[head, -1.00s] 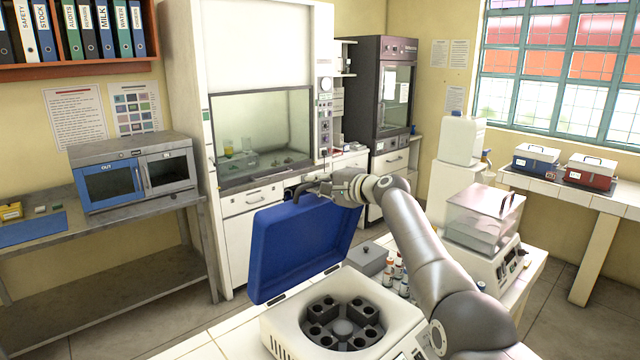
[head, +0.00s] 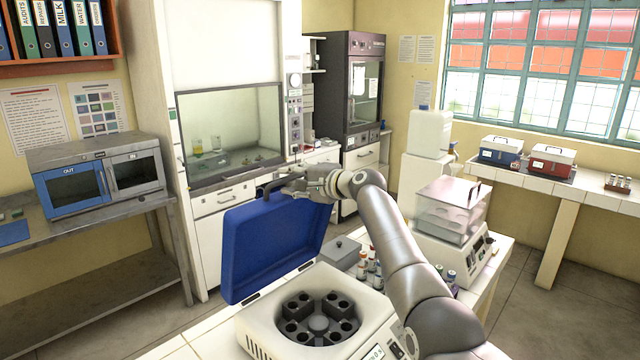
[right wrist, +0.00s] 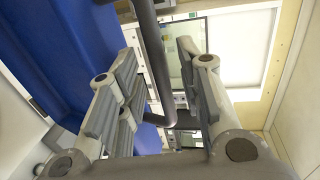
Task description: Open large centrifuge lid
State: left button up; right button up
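The large centrifuge (head: 262,328) stands on the white bench at the bottom of the head view, with its dark rotor (head: 318,324) and tube wells exposed. Its blue lid (head: 270,245) stands raised and tilted back at the rear edge. My right gripper (head: 285,183) is at the lid's dark handle at the top. In the right wrist view the handle (right wrist: 153,50) passes between the two fingers (right wrist: 160,95), which are apart with gaps beside the bar. The blue lid also shows there at the left (right wrist: 60,50). My left gripper is not in view.
A grey box (head: 340,252) and several capped tubes (head: 370,268) stand just behind and right of the centrifuge. A device with a clear cover (head: 448,215) is further right. The fume hood (head: 230,130) is behind the lid. Open floor lies at the right.

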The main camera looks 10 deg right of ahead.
jog(key=v, duration=1)
jog(key=shift+s, duration=0.3)
